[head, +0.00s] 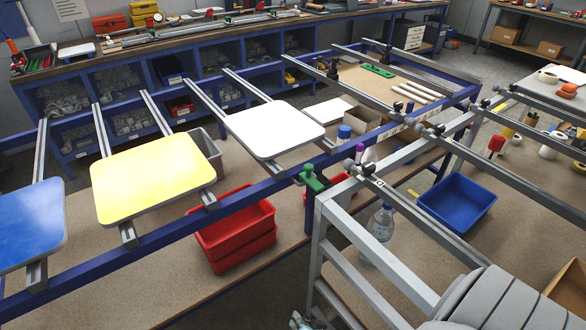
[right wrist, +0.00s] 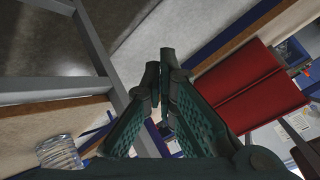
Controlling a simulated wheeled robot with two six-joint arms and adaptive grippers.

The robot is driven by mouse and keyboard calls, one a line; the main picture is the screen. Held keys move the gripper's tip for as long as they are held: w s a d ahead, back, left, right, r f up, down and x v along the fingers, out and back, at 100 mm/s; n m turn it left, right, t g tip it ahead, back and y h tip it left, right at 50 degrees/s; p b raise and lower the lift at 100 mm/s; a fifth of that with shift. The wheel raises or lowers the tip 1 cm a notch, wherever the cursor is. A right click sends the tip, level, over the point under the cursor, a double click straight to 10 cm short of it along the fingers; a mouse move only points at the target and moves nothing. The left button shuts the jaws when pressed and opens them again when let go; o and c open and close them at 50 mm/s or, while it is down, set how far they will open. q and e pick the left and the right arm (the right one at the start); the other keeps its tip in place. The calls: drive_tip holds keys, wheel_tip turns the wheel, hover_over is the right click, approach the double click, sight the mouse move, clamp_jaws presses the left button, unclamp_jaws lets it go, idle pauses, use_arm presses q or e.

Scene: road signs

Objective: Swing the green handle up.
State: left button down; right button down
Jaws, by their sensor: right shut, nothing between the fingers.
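The green handle (head: 311,178) is on a clamp at the blue rail, right of the red bins in the head view. I cannot make it out in the right wrist view. My right gripper (head: 301,321) shows only as a small part at the bottom edge of the head view, below the handle and well apart from it. In the right wrist view its dark green fingers (right wrist: 160,68) come together at the tips, with nothing between them. My left gripper is in neither view.
Blue, yellow (head: 150,177) and white (head: 275,129) sign plates lie on rails left of the handle. Red bins (head: 236,238) stand below, also in the right wrist view (right wrist: 245,92). A grey frame (head: 320,250), a bottle (head: 380,222) and a blue bin (head: 457,203) are to the right.

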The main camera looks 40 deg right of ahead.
drive_tip(key=w+d+r+m+t+h+p, duration=0.1)
drive_tip(key=w+d+r+m+t+h, duration=0.1)
drive_tip(key=w+r+m, duration=0.45)
drive_tip(key=w+d+r+m+t+h+p, duration=0.1)
drive_tip(key=w+d+r+m+t+h, duration=0.2)
drive_tip(key=w+r, duration=0.65)
drive_tip(key=w+d+r+m+g+h+p, duration=0.15)
drive_tip(key=d+r+m+g+h, duration=0.25)
drive_tip(key=r+m, duration=0.95)
drive_tip(key=d+r+m+g+h+p, duration=0.2)
drive_tip(key=d+r+m+g+h, duration=0.15)
drive_tip(key=r+m, duration=1.05)
drive_tip(key=a+m+y, duration=0.1)
drive_tip(key=a+m, duration=0.1)
drive_tip(key=m, duration=0.1)
drive_tip(key=a+m+g+y, duration=0.1)
drive_tip(key=m+y, duration=0.1)
drive_tip(key=m, duration=0.1)
drive_tip(key=a+f+m+g+y+p, duration=0.1)
drive_tip(key=a+m, duration=0.1)
drive_tip(key=m, duration=0.2)
drive_tip(key=shift+a+g+y, duration=0.25)
drive_tip(key=shift+a+y, duration=0.05)
drive_tip(key=shift+y, duration=0.05)
drive_tip(key=shift+f, duration=0.1)
